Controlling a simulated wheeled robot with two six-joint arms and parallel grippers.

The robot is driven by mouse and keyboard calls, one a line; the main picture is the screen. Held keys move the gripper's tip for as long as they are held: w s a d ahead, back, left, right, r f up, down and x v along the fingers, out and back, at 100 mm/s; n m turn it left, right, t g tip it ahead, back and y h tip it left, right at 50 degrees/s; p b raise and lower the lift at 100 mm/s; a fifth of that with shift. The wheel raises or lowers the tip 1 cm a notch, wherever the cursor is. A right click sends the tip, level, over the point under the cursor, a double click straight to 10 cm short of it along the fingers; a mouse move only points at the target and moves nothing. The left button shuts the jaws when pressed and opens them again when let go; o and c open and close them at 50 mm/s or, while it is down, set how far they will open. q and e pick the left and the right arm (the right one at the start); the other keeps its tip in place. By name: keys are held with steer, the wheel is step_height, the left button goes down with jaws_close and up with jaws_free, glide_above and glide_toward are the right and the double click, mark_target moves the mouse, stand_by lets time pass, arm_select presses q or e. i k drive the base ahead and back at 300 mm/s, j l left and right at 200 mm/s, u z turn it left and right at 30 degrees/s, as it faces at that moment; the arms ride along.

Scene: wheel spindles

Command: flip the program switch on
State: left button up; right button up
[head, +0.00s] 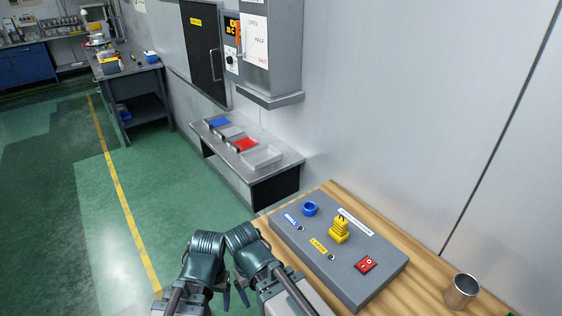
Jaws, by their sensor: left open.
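The red rocker switch (366,264) sits at the near right corner of the sloped grey panel (375,284). It carries small white marks; which side is pressed is too small to tell. My left gripper (234,295) is low in the picture, left of the panel and apart from the switch. Its dark fingers are open, with nothing visible between them. My own arm links partly surround it. I do not see my right gripper.
The panel also bears a blue ring (310,209), a yellow stepped piece (340,232) and two small metal-rimmed holes. A metal cup (461,291) stands right of the panel on the wooden table (425,283). A low bench (281,164) with trays is beyond.

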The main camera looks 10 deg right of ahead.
mark_target(362, 266)
steer(key=k+l+z, duration=0.1)
steer(key=z, duration=1.15)
